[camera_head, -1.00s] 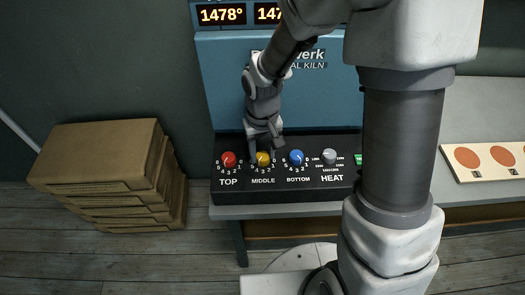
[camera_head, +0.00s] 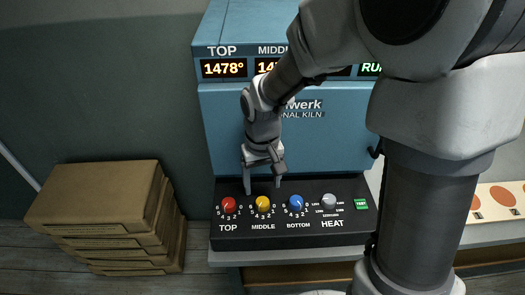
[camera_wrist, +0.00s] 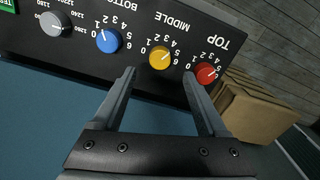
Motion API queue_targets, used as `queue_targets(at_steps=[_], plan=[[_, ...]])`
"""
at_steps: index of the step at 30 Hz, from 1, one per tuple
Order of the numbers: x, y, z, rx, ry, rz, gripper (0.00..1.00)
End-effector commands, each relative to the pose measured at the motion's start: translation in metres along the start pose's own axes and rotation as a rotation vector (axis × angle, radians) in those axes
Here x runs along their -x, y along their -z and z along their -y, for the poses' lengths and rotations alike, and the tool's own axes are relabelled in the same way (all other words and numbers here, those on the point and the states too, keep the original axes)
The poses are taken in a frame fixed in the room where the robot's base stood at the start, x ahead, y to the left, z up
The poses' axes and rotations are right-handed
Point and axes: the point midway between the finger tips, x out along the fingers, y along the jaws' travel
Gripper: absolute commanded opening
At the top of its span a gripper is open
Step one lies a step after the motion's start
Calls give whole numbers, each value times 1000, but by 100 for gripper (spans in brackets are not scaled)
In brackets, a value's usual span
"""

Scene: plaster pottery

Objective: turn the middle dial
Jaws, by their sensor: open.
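The middle dial is a yellow knob (camera_head: 263,203) above the label MIDDLE on the black control panel, between the red top dial (camera_head: 228,205) and the blue bottom dial (camera_head: 296,203). My gripper (camera_head: 262,187) is open and empty, just above and behind the yellow knob, with its fingers apart. In the wrist view the yellow knob (camera_wrist: 160,58) lies beyond and between the open fingertips (camera_wrist: 161,77), apart from both. The red knob (camera_wrist: 206,73) is close to one fingertip there.
The panel also holds a grey HEAT knob (camera_head: 329,201) and a green TEST button (camera_head: 361,204). The blue kiln (camera_head: 225,130) rises behind it. Stacked cardboard boxes (camera_head: 95,200) stand to the left. A board with orange discs (camera_head: 490,200) lies to the right.

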Motion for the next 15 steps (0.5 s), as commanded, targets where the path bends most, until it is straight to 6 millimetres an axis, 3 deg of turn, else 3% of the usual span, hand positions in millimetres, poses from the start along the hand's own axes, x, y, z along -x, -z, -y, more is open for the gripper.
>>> queue_targets(at_steps=[1,6,15], plan=[[16,1,0,-1,0,-6,76],[57,1,0,-1,0,-6,76],[103,1,0,-1,0,-2,76]])
